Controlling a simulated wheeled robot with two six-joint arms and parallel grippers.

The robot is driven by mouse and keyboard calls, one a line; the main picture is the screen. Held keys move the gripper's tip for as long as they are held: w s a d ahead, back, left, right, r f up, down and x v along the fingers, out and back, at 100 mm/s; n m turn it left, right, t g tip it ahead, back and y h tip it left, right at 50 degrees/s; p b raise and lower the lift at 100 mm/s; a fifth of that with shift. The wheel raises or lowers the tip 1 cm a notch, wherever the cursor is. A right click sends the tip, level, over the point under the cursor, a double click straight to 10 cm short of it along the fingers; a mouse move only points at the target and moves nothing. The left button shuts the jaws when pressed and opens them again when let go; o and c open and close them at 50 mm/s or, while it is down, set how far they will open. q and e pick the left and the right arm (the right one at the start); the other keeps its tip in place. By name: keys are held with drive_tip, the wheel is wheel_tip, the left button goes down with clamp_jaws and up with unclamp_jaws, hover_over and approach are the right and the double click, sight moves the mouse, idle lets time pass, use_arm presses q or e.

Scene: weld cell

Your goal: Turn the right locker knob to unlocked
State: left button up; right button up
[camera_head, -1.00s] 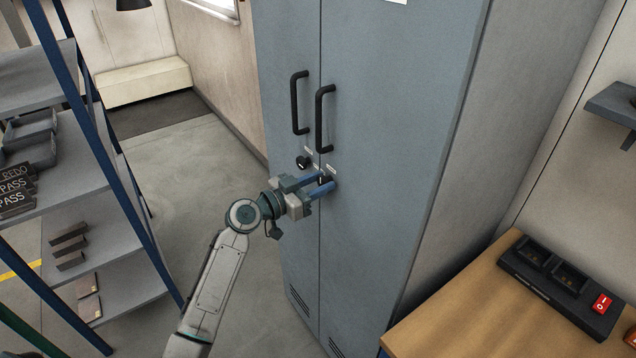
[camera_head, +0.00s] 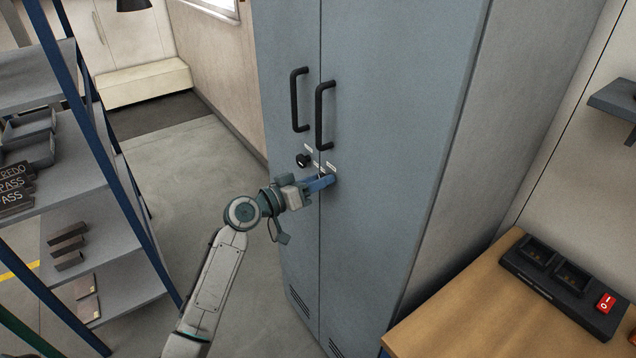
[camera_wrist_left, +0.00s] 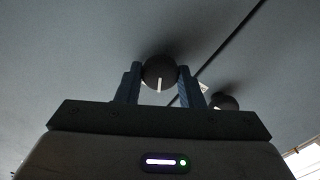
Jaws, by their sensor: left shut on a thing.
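The grey-blue locker (camera_head: 385,130) has two doors with a dark round knob by the seam on each. My left gripper (camera_head: 328,181) is at the right knob, which its blue fingers largely hide in the head view. In the left wrist view, my left gripper (camera_wrist_left: 161,88) is shut on the right knob (camera_wrist_left: 160,70), one finger on each side. A white mark on that knob runs roughly up and down in that picture. The left knob (camera_head: 302,161) is free; it also shows in the wrist view (camera_wrist_left: 224,101). My right gripper is out of view.
Two black bar handles (camera_head: 300,100) stand above the knobs, close to my left gripper. A shelf rack (camera_head: 95,170) is at left. A wooden bench (camera_head: 450,305) with a black device (camera_head: 560,285) is at lower right. The floor between rack and locker is clear.

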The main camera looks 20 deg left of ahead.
use_arm(q)
drive_tip(key=shift+w+f+n+p, duration=0.1)
drive_tip(key=shift+n+p, duration=1.7)
drive_tip(key=shift+n, duration=4.4)
drive_tip(key=o, duration=0.9)
drive_tip(key=shift+a, duration=0.1)
drive_tip(key=shift+f, duration=0.1)
